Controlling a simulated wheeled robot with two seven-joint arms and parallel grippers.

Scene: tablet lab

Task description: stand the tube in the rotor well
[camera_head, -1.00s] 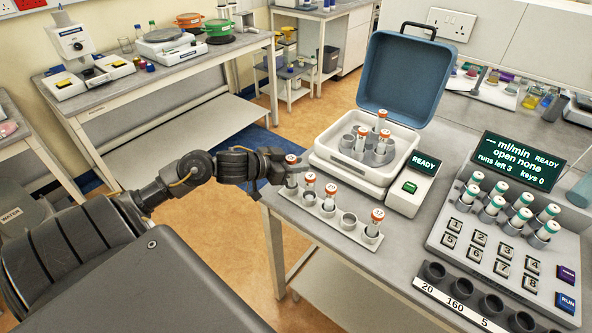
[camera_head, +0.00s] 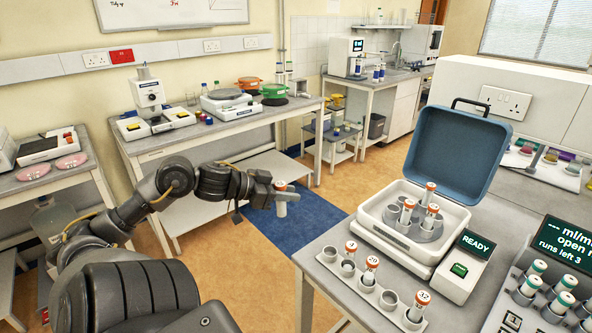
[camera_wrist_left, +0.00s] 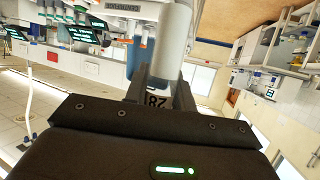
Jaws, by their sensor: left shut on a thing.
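My left gripper (camera_head: 272,190) is shut on an orange-capped white tube (camera_head: 281,208) and holds it upright in the air, left of the right-hand bench and above the floor. In the left wrist view the tube (camera_wrist_left: 172,45) stands between the fingers, with part of a black number showing. The grey rotor (camera_head: 426,234) sits in the open centrifuge (camera_head: 392,241). Several of its wells show; three hold orange-capped tubes, and others look empty. The gripper and tube are well apart from the rotor. My right gripper is out of view.
A white rack (camera_head: 328,258) with three numbered tubes and empty wells stands in front of the centrifuge. The raised blue lid (camera_head: 455,150) is behind the rotor. A READY display (camera_head: 478,246) and a dosing machine (camera_head: 510,320) stand to the right.

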